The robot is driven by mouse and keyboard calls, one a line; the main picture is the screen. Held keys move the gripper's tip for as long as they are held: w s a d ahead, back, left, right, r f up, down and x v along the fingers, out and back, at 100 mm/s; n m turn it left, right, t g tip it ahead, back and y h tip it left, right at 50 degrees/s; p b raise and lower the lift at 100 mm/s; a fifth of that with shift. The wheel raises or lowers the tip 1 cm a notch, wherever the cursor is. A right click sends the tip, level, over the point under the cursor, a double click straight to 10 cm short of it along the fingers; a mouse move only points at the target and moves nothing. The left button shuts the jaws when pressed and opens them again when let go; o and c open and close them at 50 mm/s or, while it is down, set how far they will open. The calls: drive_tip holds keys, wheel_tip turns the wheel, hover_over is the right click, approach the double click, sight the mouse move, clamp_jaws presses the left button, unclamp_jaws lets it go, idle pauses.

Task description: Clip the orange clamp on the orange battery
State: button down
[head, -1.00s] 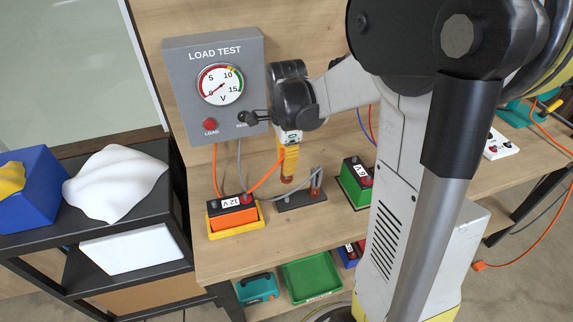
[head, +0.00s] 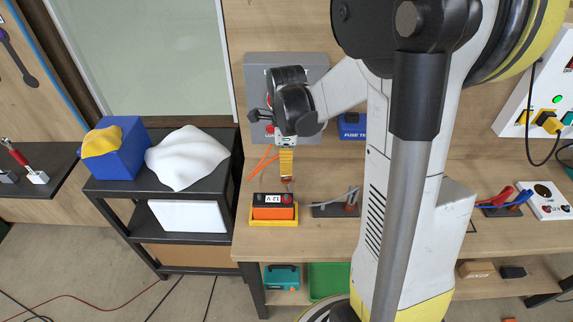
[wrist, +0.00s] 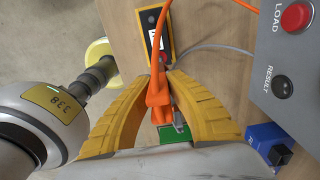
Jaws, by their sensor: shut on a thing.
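The orange battery (head: 272,212), with a black top and a 12 V label, sits in a yellow tray on the bench. In the wrist view its black top (wrist: 152,42) shows beyond the fingertips. My gripper (head: 287,176) has yellow fingers and points down above the right end of the battery, near its red terminal. In the wrist view my gripper (wrist: 161,82) is shut on the orange clamp (wrist: 158,98), with orange cable running from it. The clamp's jaws are hard to make out, and I cannot tell whether they touch the terminal.
The grey load test box (head: 258,70) stands behind, partly hidden by my arm. A dark stand (head: 325,211) with a grey clamp is right of the battery. A blue box (head: 352,127) is at the back. A black cart (head: 205,190) stands left of the bench.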

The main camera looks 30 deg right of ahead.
drive_tip(key=shift+f, duration=0.15)
drive_tip(key=shift+f+b, duration=2.55)
drive_tip(key=shift+f, duration=0.2)
drive_tip(key=shift+f+b, duration=1.65)
drive_tip(key=shift+f, duration=0.05)
drive_tip(key=c, duration=1.4)
unclamp_jaws()
drive_tip(key=shift+r, duration=0.1)
wheel_tip(320, 180, up, 12)
